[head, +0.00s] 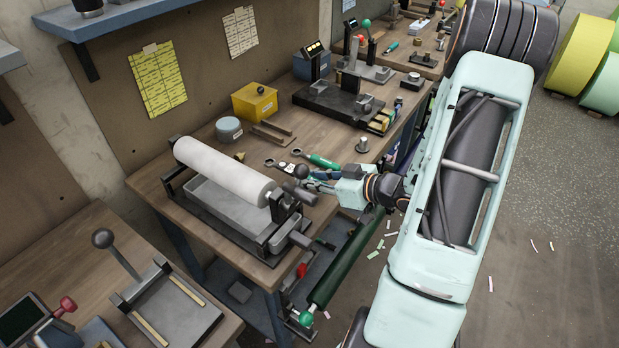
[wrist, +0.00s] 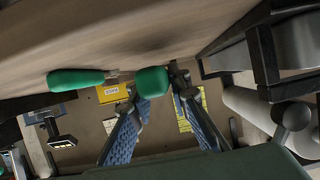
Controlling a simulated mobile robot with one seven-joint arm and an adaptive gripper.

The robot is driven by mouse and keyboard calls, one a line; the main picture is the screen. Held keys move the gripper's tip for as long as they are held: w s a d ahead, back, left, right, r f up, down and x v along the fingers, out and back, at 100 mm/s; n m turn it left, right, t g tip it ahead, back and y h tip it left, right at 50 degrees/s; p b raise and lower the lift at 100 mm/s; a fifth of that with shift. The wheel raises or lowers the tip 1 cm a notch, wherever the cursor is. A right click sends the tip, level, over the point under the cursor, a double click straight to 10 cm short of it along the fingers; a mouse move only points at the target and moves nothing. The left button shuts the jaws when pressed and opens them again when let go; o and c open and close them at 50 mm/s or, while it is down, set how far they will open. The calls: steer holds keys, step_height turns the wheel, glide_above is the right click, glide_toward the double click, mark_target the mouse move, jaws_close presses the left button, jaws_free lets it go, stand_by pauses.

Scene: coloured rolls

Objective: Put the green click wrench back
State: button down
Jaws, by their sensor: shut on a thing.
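My gripper (head: 318,181) is low over the right part of the workbench, beside the roller stand. In the wrist view its two blue-padded fingers (wrist: 157,88) are shut on a green-ended tool (wrist: 152,82), seen nearly end-on. It appears to be the green click wrench; its shaft and head are mostly hidden. A second green-handled tool (wrist: 75,80) with a metal shaft lies apart from the fingers, and a green handle (head: 322,160) also shows on the bench just behind my gripper in the head view.
A white roller (head: 222,170) over a grey tray stands left of my gripper, with its dark knob close by. A yellow box (head: 255,103), a grey round tin (head: 229,129) and a black press (head: 338,101) stand further back. The bench's front edge is near.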

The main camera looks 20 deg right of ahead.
steer(key=shift+f+b, duration=0.75)
steer(key=shift+f, duration=0.25)
stand_by(0.3)
steer(key=c, duration=1.2)
jaws_free()
steer(key=shift+c, duration=0.2)
steer(key=shift+s+d+r, duration=0.1)
steer(key=shift+v, duration=2.9)
